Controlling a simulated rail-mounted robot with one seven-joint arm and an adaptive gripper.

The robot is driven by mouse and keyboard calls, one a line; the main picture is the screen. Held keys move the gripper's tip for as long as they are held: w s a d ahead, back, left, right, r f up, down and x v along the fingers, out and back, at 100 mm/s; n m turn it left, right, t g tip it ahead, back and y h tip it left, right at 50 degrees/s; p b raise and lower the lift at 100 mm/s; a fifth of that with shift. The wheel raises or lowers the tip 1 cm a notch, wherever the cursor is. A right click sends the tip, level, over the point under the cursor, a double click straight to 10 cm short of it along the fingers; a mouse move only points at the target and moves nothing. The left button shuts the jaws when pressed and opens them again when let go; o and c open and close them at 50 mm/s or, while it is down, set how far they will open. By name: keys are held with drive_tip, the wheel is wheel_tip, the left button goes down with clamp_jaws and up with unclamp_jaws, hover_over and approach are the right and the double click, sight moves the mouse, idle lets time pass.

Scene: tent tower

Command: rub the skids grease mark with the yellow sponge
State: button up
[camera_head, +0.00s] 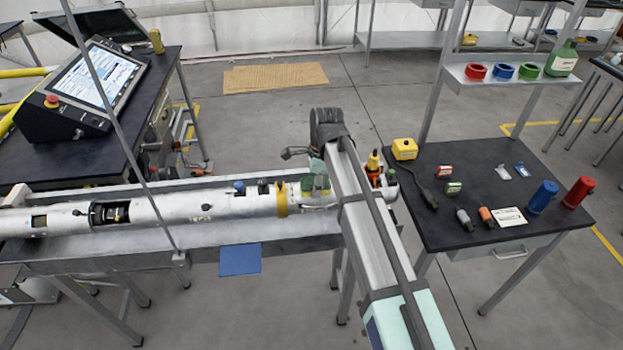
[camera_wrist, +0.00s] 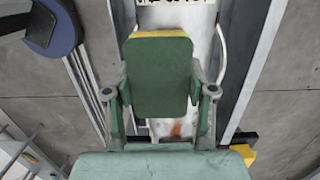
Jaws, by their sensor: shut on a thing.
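In the wrist view, my gripper (camera_wrist: 160,100) is shut on a block with a dark green face and a yellow edge, which I take as the yellow sponge (camera_wrist: 160,33). The block is over the pale metal tube, and whether it touches the tube cannot be told. An orange-brown smear (camera_wrist: 177,128) shows on the tube beyond the gripper, below the block in the picture. It may be the grease mark; no skids label is readable. In the head view, my gripper (camera_head: 316,181) is at the right part of the long tube (camera_head: 170,212), right of its yellow band (camera_head: 282,198). The smear is not distinguishable there.
The tube lies along a grey bench (camera_head: 300,226). Small fittings stand up on the tube left of my gripper, and an orange-and-black fitting (camera_head: 374,162) is on the right. A black table (camera_head: 470,160) with small items stands right. A console (camera_head: 90,85) is at the left.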

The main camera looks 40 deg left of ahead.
drive_tip(key=shift+w+r+p, duration=0.1)
drive_tip(key=shift+r+p, duration=1.7)
drive_tip(key=shift+r, duration=2.15)
drive_tip(key=shift+f, duration=0.1)
